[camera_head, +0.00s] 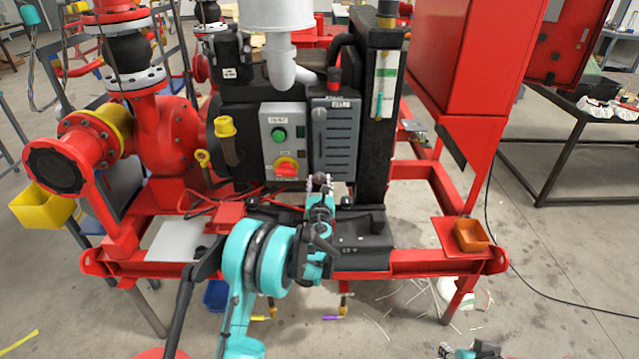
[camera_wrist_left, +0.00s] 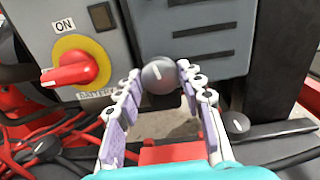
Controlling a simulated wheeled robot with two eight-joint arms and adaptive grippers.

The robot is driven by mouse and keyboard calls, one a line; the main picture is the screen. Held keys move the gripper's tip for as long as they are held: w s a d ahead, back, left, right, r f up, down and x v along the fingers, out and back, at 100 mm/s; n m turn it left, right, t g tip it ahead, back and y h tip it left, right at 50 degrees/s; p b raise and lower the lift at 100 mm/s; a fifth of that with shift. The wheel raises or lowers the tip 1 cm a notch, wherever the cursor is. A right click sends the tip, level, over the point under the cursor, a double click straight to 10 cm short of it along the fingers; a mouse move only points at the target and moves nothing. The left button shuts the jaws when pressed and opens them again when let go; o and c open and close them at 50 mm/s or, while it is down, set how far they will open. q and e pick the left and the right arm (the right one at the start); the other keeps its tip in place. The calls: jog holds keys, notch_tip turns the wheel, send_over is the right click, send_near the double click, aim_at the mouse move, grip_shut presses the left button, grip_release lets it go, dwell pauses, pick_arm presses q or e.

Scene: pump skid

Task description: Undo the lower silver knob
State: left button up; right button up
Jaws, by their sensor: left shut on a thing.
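The lower silver knob (camera_wrist_left: 158,76) is a round grey ball shape at the bottom edge of the louvred grey cover (camera_head: 335,140). In the left wrist view it sits between the fingertips of my left gripper (camera_wrist_left: 157,80), which is shut on it. In the head view my left gripper (camera_head: 320,186) reaches up to the cover's lower edge, and its fingers mostly hide the knob. The upper silver knob (camera_head: 319,114) is near the top of the same cover. Part of my right gripper (camera_head: 472,350) shows at the bottom edge; its finger state is unclear.
Left of the cover is a grey control box (camera_head: 284,140) with a green button and a red switch (camera_head: 287,167) on yellow. A black battery (camera_head: 362,245) sits below right. Red cables (camera_wrist_left: 35,135) lie left of the fingers. An orange tray (camera_head: 470,235) stands at right.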

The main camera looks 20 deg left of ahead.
pick_arm(q)
jog(key=o, duration=1.2)
jog(key=shift+c, duration=0.2)
jog(key=v, duration=1.2)
